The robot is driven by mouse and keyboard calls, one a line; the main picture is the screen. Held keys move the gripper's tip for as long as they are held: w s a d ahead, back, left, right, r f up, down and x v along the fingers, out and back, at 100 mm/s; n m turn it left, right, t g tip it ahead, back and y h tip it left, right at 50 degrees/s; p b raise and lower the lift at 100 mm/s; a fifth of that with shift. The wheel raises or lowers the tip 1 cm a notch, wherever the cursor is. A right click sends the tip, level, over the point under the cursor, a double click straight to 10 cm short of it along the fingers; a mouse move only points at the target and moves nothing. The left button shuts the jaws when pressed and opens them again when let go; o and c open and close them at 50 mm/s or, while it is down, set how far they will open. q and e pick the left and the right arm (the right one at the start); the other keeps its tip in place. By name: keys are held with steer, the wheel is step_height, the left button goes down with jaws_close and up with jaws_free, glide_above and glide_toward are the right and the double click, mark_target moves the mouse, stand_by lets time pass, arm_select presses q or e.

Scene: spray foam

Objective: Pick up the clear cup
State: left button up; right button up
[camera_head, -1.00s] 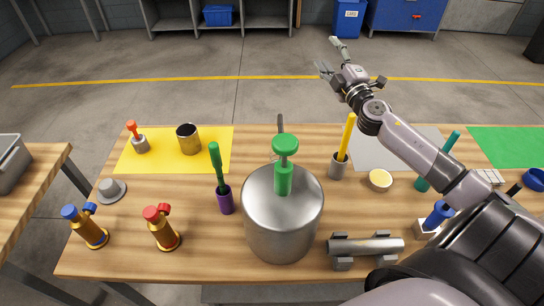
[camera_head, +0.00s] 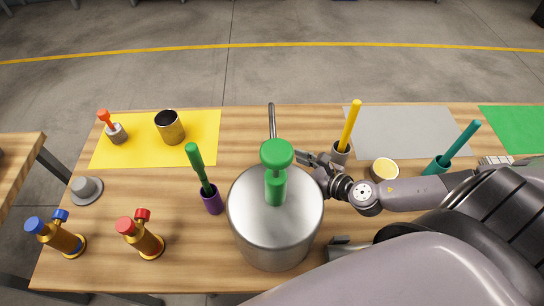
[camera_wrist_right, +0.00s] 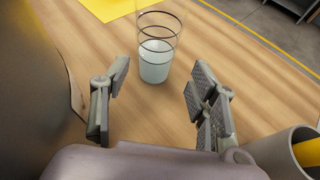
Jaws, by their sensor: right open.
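The clear cup (camera_wrist_right: 157,47) stands upright on the wooden table in the right wrist view, with a pale bluish content in its lower part. I cannot make it out in the head view, where the large metal pot (camera_head: 275,235) and its green-knobbed tool may hide it. My right gripper (camera_head: 309,160) is low beside the pot's right rim. In the right wrist view its open fingers (camera_wrist_right: 160,80) point toward the cup, which appears between and just beyond the tips, not gripped. My left gripper is not in view.
The pot wall fills the wrist view's left side. A grey holder with a yellow-handled tool (camera_head: 350,127) stands close to the right of the gripper. A purple holder (camera_head: 212,200) is left of the pot. A yellow mat (camera_head: 204,128) and grey mat (camera_head: 400,128) lie at the back.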

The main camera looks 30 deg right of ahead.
steer(key=shift+w+a+f+n, duration=0.25)
steer(key=shift+w+a+n, duration=0.25)
steer(key=shift+n, duration=0.4)
steer(key=p+x, duration=0.1)
steer(key=x, duration=0.4)
steer(key=shift+w+d, duration=0.1)
steer(key=shift+d, duration=0.05)
steer(key=shift+w+a+f, duration=0.2)
steer(key=shift+w+f, duration=0.1)
steer(key=shift+w, duration=0.2)
steer(key=p+x, duration=0.1)
steer(key=x, duration=0.3)
steer(key=shift+w, duration=0.2)
steer(key=shift+w+a+f, duration=0.15)
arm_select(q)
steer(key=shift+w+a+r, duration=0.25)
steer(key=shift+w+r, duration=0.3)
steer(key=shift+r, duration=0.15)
arm_select(e)
steer(key=shift+c, duration=0.5)
